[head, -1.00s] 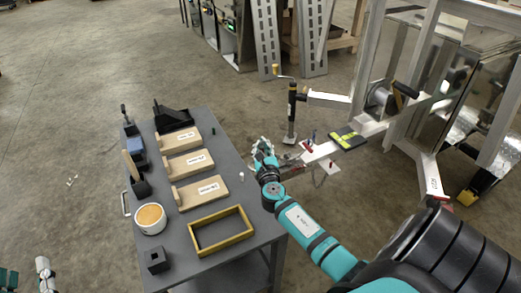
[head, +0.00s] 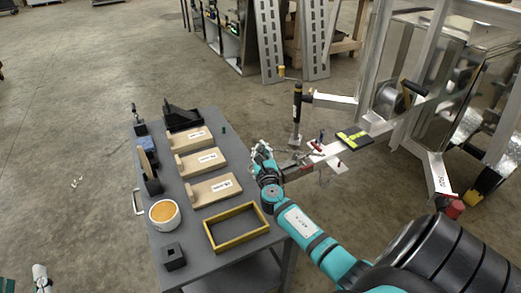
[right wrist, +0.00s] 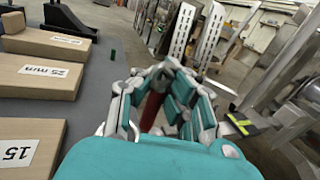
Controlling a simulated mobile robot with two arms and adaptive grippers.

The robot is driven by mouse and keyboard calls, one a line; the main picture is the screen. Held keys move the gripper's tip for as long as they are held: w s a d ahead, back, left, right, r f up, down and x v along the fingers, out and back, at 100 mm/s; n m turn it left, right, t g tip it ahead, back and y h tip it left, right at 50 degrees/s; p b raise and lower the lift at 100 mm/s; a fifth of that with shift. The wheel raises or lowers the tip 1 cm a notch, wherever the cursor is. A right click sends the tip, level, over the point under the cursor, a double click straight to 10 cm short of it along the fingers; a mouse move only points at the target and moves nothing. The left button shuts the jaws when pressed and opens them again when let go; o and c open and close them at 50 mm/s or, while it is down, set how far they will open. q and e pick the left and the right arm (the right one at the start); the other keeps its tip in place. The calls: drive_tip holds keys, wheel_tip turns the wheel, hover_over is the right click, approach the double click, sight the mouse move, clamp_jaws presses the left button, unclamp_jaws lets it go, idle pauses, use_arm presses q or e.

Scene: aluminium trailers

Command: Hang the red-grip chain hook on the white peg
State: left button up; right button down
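My right gripper (head: 262,150) is over the right edge of the grey table, beside the near end of the trailer's tongue in the head view. In the right wrist view its fingers (right wrist: 166,72) curl together around a dark red shaft, which looks like the red grip of the chain hook (right wrist: 152,106). The hook's metal part is hidden. A pale plate (head: 331,165) sits by the trailer tongue (head: 375,130); I cannot clearly make out the white peg. My left gripper (head: 40,272) is low at the far left, too small to read.
The grey table (head: 236,160) holds several labelled wooden blocks (head: 213,190), a yellow frame (head: 236,228), a white tub (head: 164,214) and a black block (head: 173,256). A jack post (head: 297,115) stands beside the tongue.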

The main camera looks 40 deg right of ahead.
drive_tip(key=shift+f+b, duration=1.5)
drive_tip(key=shift+f, duration=0.35)
drive_tip(key=c, duration=1.4)
unclamp_jaws()
drive_tip(key=shift+s+a, duration=0.1)
drive_tip(key=v, duration=0.7)
drive_tip(key=shift+s, duration=0.15)
